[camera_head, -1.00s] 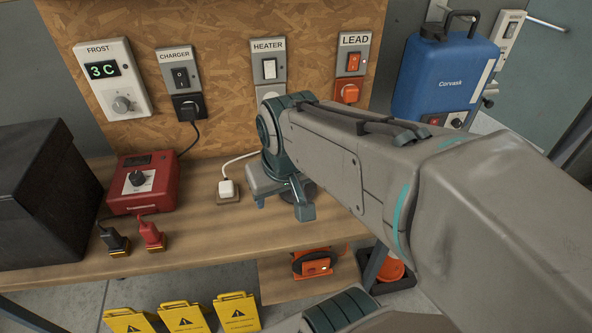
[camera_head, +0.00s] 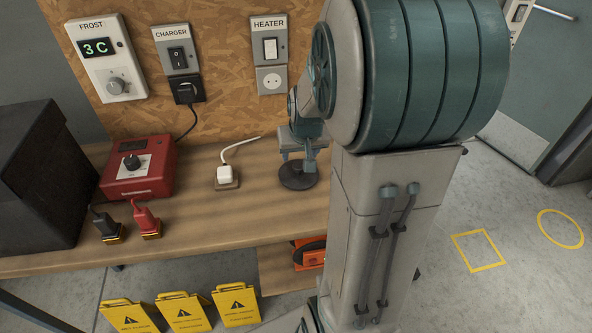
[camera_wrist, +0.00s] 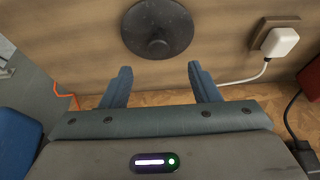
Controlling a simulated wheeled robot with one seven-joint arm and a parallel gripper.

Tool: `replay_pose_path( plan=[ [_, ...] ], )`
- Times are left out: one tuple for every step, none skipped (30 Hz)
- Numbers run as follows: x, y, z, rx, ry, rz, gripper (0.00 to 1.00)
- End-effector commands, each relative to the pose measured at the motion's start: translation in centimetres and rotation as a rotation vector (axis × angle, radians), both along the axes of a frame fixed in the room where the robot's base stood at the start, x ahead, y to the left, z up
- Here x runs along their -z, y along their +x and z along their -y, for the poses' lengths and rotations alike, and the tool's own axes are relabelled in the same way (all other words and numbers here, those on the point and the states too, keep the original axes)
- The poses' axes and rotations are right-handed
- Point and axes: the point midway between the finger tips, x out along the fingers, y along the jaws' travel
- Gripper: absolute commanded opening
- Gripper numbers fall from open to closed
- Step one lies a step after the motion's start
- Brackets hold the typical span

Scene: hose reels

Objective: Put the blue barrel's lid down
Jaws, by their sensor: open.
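My gripper (camera_wrist: 160,78) is open and empty. In the wrist view its two blue-grey fingers point toward a dark round disc with a raised centre (camera_wrist: 157,28), apart from it. In the head view my gripper (camera_head: 300,148) is partly hidden by my arm, over the bench close to the disc (camera_head: 298,175).
The bench (camera_head: 60,258) holds a red box (camera_head: 140,168), a white plug (camera_head: 225,174), two dark and red plugs and a black case (camera_head: 38,180). Several yellow signs (camera_head: 184,313) stand below. Marked floor (camera_head: 520,215) at right is clear.

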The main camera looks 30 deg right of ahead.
Motion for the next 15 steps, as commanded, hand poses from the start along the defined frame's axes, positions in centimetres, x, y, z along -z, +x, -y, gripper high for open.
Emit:
replay_pose_path(
  plan=[
    [0.7, 0.2, 0.1, 0.000, 0.001, -0.003, 0.56],
    [0.9, 0.3, 0.1, 0.000, 0.001, -0.003, 0.56],
    [1.2, 0.4, 0.1, 0.000, 0.001, -0.002, 0.56],
    [1.3, 0.5, 0.2, -0.001, 0.000, -0.001, 0.56],
    [1.4, 0.5, 0.2, -0.001, 0.000, 0.000, 0.56],
    [1.6, 0.6, 0.2, -0.001, 0.000, 0.000, 0.56],
    [1.7, 0.6, 0.2, -0.001, 0.000, -0.001, 0.56],
    [1.8, 0.7, 0.2, -0.001, 0.000, -0.001, 0.56],
    [2.0, 0.7, 0.2, -0.001, 0.000, -0.002, 0.56],
    [2.2, 0.8, 0.3, -0.001, 0.000, -0.002, 0.56],
    [2.4, 0.9, 0.3, 0.000, 0.001, -0.002, 0.56],
    [2.9, 1.0, 0.4, 0.001, 0.001, -0.004, 0.56],
    [3.3, 1.1, 0.5, 0.001, 0.001, -0.004, 0.56],
    [3.6, 1.2, 0.5, 0.001, 0.001, -0.004, 0.56],
    [4.1, 1.3, 0.6, 0.000, 0.001, -0.005, 0.56]
  ],
)
